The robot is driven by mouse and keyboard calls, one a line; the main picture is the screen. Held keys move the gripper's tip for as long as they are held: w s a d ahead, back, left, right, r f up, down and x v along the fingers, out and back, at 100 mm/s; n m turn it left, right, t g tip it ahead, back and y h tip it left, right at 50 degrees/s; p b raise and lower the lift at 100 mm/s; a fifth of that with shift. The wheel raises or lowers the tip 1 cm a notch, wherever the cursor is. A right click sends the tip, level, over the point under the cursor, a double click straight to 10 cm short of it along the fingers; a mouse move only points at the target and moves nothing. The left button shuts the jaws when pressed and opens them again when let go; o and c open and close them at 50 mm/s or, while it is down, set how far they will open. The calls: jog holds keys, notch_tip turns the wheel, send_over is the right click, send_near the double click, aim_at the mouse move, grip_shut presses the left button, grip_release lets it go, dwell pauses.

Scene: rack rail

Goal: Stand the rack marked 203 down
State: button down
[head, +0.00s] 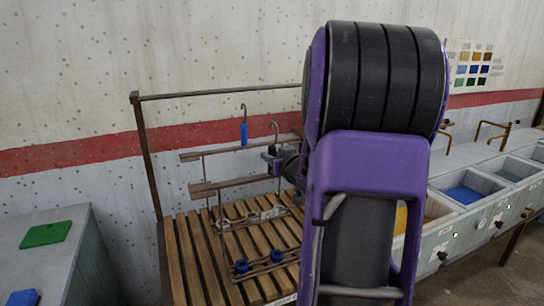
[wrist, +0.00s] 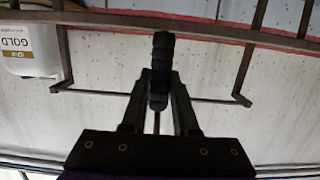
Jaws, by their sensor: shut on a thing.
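A rack (head: 228,186) with two wooden upper bars, thin uprights and lower bars shows over a slatted bench in the head view. Two hooks rise from it, one with a blue grip (head: 243,133). I cannot read the number 203 on it. My gripper (head: 277,160) is at the rack's upper right, partly hidden by my arm. In the wrist view my gripper (wrist: 159,100) is shut on a black ribbed grip (wrist: 162,60). I cannot tell whether the rack's lower bars touch the slats.
The slatted bench (head: 180,262) has a metal rail (head: 220,93) behind it. A grey cabinet (head: 45,258) with a green pad (head: 46,234) stands left. Several basins (head: 470,188) line the right. A white container marked GOLD (wrist: 28,50) shows in the wrist view.

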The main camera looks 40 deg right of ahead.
jog(key=shift+f, duration=0.15)
grip_release()
jog(key=shift+f, duration=0.1)
dwell(0.6)
dwell(0.7)
jog(key=f+p+v, duration=0.1)
jog(key=f+v, duration=0.1)
jog(key=v, duration=0.9)
jog(key=shift+s, duration=0.55)
dwell(0.8)
jog(key=shift+a, duration=0.1)
dwell(0.3)
